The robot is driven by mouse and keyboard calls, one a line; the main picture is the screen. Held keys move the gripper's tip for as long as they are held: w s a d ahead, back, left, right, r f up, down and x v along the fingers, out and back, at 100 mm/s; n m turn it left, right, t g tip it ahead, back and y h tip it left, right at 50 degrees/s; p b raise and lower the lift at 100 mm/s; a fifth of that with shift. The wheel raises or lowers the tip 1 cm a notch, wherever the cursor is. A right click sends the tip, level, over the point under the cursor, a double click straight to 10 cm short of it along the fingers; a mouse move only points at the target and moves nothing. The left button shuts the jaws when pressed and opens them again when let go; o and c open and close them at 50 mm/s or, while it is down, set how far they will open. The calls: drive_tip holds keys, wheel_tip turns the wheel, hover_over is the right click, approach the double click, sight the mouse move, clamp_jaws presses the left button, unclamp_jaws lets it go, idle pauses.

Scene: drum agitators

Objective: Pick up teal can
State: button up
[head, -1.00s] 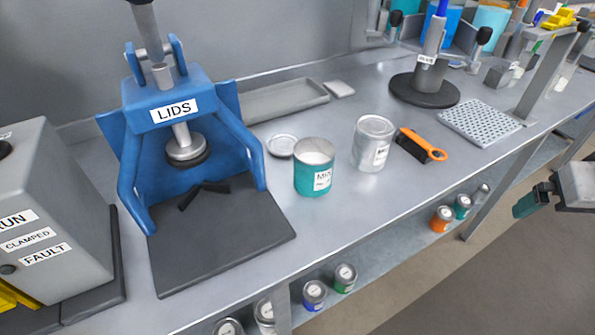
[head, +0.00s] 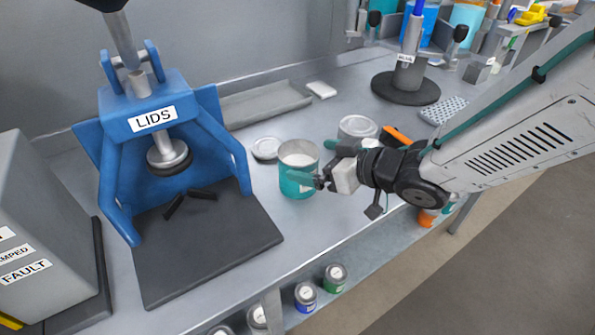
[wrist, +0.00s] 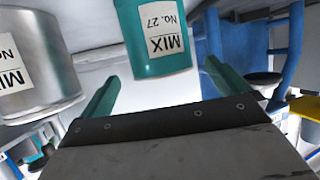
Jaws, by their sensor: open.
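The teal can (head: 298,162) stands upright and open-topped on the grey bench, right of the blue lid press. In the wrist view the teal can (wrist: 150,20) appears upside down, with a white label reading "MIX No. 27". My gripper (head: 305,178) is open at the can's front right side, and its teal fingers partly cover the can in the head view. In the wrist view the can lies ahead of and between the open fingers of my gripper (wrist: 160,85). I cannot tell whether a finger touches it.
A silver can (head: 357,127) stands just right and behind, also close in the wrist view (wrist: 35,60). A round lid (head: 266,148) lies behind the teal can. The blue lid press (head: 150,122) stands left. An orange-handled brush (head: 396,135) lies behind my arm.

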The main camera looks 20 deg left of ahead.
sight(284, 155)
drive_tip(key=x, duration=0.5)
drive_tip(key=shift+a, duration=0.25)
drive_tip(key=c, duration=1.3)
